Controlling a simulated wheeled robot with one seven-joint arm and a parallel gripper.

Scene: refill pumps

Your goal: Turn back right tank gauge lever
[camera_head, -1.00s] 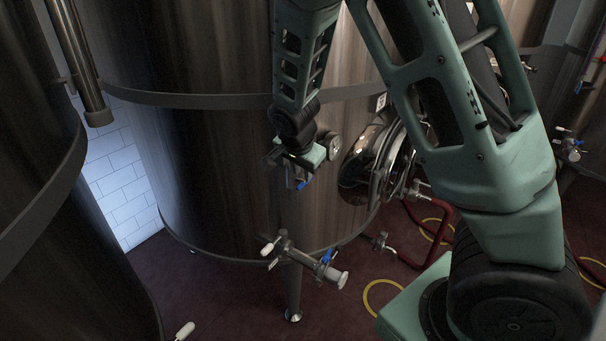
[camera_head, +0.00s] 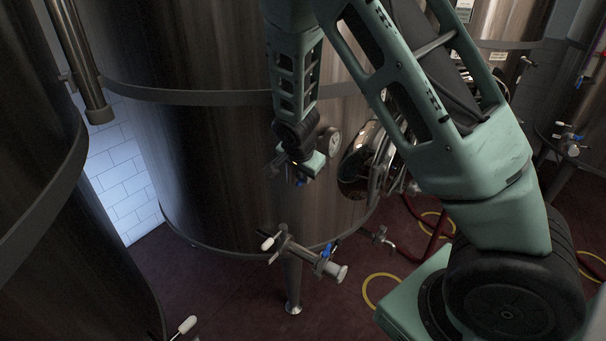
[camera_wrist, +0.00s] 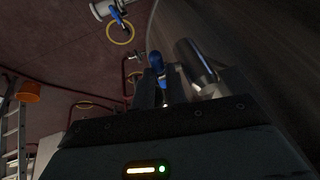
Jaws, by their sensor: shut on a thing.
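The large steel tank (camera_head: 220,150) fills the middle of the head view, with a round dial gauge (camera_head: 334,142) on its wall. My gripper (camera_head: 287,170) is at the tank wall, just left of and below the dial. In the wrist view my gripper (camera_wrist: 165,92) is shut on a blue lever (camera_wrist: 157,64), whose blue end sticks up past the fingers. A metal valve fitting (camera_wrist: 193,60) lies right beside the lever. In the head view a bit of blue (camera_head: 300,182) shows under my gripper; the rest of the lever is hidden.
Below my gripper, an outlet valve (camera_head: 305,256) with white and blue handles juts from the tank. A round manway door (camera_head: 365,160) is to the right. Another tank (camera_head: 50,230) stands at the left. Yellow rings and red hoses lie on the floor.

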